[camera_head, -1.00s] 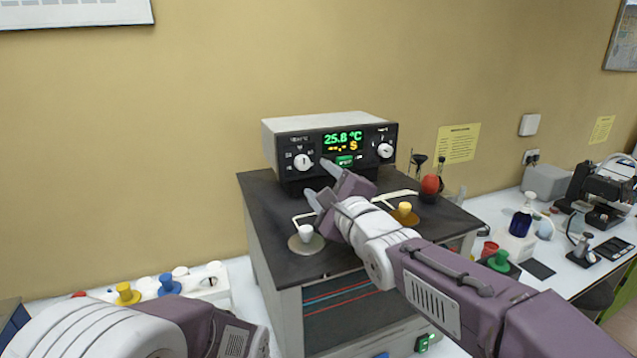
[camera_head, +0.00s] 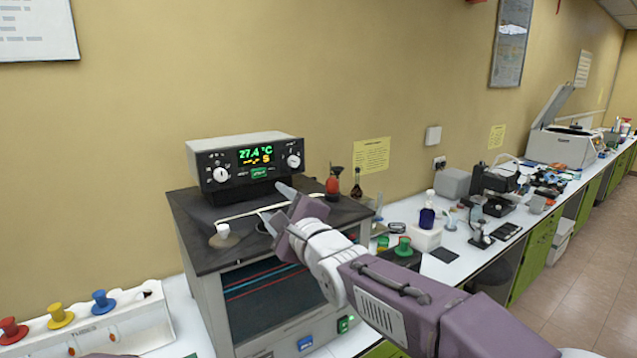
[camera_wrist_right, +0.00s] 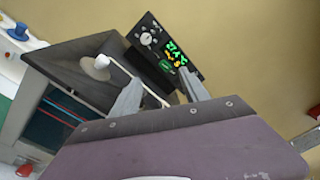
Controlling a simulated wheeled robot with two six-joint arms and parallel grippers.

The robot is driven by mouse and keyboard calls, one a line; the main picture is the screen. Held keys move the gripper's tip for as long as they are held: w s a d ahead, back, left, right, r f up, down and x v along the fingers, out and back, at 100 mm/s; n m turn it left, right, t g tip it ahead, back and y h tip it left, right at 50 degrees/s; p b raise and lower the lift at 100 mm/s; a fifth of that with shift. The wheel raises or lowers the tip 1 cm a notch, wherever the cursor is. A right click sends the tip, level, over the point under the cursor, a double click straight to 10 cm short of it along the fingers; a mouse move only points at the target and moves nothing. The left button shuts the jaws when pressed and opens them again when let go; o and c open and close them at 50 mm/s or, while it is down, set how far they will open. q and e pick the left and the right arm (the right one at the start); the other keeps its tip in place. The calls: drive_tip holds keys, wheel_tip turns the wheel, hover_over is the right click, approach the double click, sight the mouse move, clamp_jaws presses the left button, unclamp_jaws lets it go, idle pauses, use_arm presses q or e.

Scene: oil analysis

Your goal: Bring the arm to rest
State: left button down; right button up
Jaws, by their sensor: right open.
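My right arm reaches in from the lower right in the head view. Its gripper (camera_head: 274,202) is open and empty, with its fingers spread over the dark top of the apparatus (camera_head: 202,252). A control box (camera_head: 222,148) with a lit display reading 27.4 °C stands behind the fingers. A white knob (camera_head: 222,232) on the top lies left of the gripper. Part of the top is hidden by the gripper. My left gripper is not seen.
A white rack (camera_head: 130,322) with red, yellow and blue knobs is at the lower left. A red bulb (camera_head: 332,186) stands right of the control box. A blue bottle (camera_head: 427,214) and a microscope-like device (camera_head: 492,186) are on the right bench. Open floor shows at far right.

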drive_tip(key=d+f+g+h, duration=0.3)
drive_tip(key=d+f+h, duration=0.4)
drive_tip(key=d+f, duration=1.1)
drive_tip(key=s+d+f+n+g+h, duration=0.1)
drive_tip(key=s+d+f+n+g, duration=0.1)
drive_tip(key=s+d+f, duration=0.3)
drive_tip(key=s+d+f+n+g+h, duration=0.1)
drive_tip(key=s+f+n+g, duration=0.15)
drive_tip(key=f, duration=0.45)
drive_tip(key=s+f+n+g, duration=0.2)
drive_tip(key=s+f+n, duration=0.1)
drive_tip(key=s, duration=0.3)
drive_tip(key=s+d+f+n+g, duration=0.1)
drive_tip(key=s+f+n+g, duration=0.1)
drive_tip(key=s+n, duration=0.4)
drive_tip(key=s+f+n+g, duration=0.3)
drive_tip(key=s+f+n, duration=0.1)
drive_tip(key=s, duration=0.1)
drive_tip(key=shift+s+d+f, duration=0.35)
drive_tip(key=shift+s+d, duration=0.05)
